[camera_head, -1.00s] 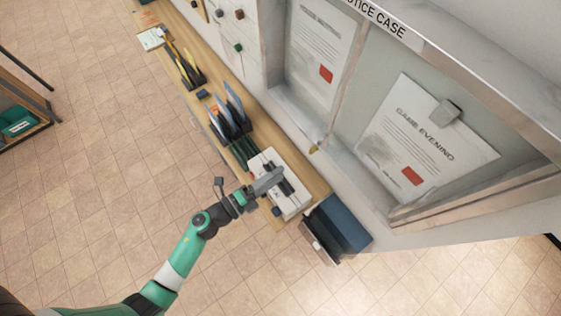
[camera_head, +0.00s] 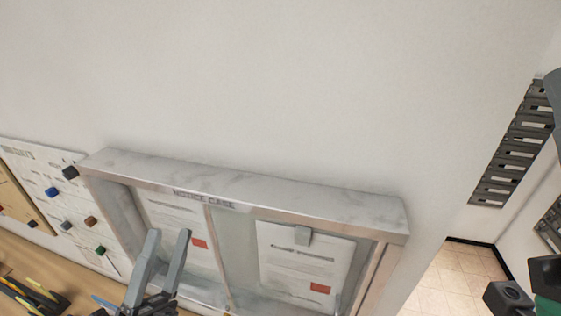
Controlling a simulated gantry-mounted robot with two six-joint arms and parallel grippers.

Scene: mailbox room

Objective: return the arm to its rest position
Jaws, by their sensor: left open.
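My left gripper (camera_head: 167,236) is in the lower left of the head view, its two grey fingers pointing up and spread apart. It is open, with nothing between the fingers. It shows in front of the left part of the notice case (camera_head: 240,196); whether it touches the case cannot be told. The rest of the left arm is cut off by the bottom edge. A grey piece higher on that edge may be a right finger; the right jaws cannot be made out.
The wooden shelf (camera_head: 52,258) runs along the lower left, with a dark holder (camera_head: 45,300) on it. A pinboard (camera_head: 40,185) with coloured pins hangs left of the case. Dark slotted racks (camera_head: 515,150) are on the right wall. Floor (camera_head: 445,280) shows at lower right.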

